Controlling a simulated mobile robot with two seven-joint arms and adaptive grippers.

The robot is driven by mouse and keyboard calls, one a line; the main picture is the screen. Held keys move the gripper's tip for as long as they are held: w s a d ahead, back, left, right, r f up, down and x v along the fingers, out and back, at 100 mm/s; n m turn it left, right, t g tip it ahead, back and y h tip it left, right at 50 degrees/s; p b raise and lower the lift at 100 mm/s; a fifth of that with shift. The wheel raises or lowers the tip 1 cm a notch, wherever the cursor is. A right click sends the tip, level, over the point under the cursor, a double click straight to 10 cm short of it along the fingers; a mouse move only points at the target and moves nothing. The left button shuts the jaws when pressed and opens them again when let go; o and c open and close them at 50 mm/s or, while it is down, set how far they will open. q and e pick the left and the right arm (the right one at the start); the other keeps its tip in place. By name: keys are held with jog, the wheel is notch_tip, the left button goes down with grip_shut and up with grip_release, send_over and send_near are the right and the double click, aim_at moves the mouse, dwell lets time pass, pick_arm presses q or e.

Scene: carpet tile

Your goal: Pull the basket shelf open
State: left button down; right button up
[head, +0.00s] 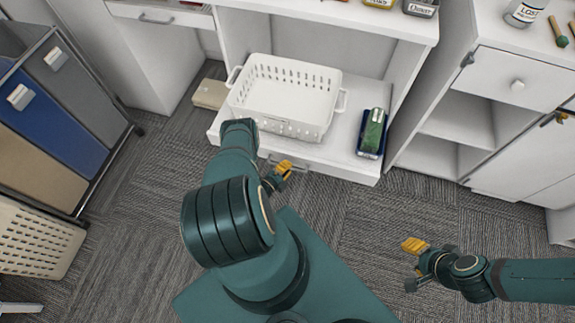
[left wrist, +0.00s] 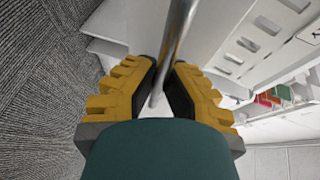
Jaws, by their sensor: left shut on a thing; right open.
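The basket shelf (head: 345,165) is a low white pull-out board in the white unit, with a white perforated basket (head: 290,92) standing on it. A grey bar handle (head: 310,167) runs along its front edge. My left gripper (head: 284,168) is at this handle, and my arm hides the handle's left part. In the left wrist view the handle bar (left wrist: 178,40) passes between the yellow fingers of my left gripper (left wrist: 165,88), which are shut on it. My right gripper (head: 412,262) is open and empty above the carpet at the lower right.
A blue tray with a green item (head: 371,133) sits on the shelf's right side. A beige box (head: 209,94) lies on the floor left of the shelf. A rolling rack (head: 90,120) stands at the left. Carpet in front of the shelf is open beside my base.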

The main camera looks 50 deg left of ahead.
pick_arm(q)
jog(key=shift+s+d, duration=0.35)
jog(key=shift+d, duration=0.15)
jog(key=c, duration=1)
grip_release()
jog(key=shift+a, duration=0.1)
jog(key=v, duration=1.2)
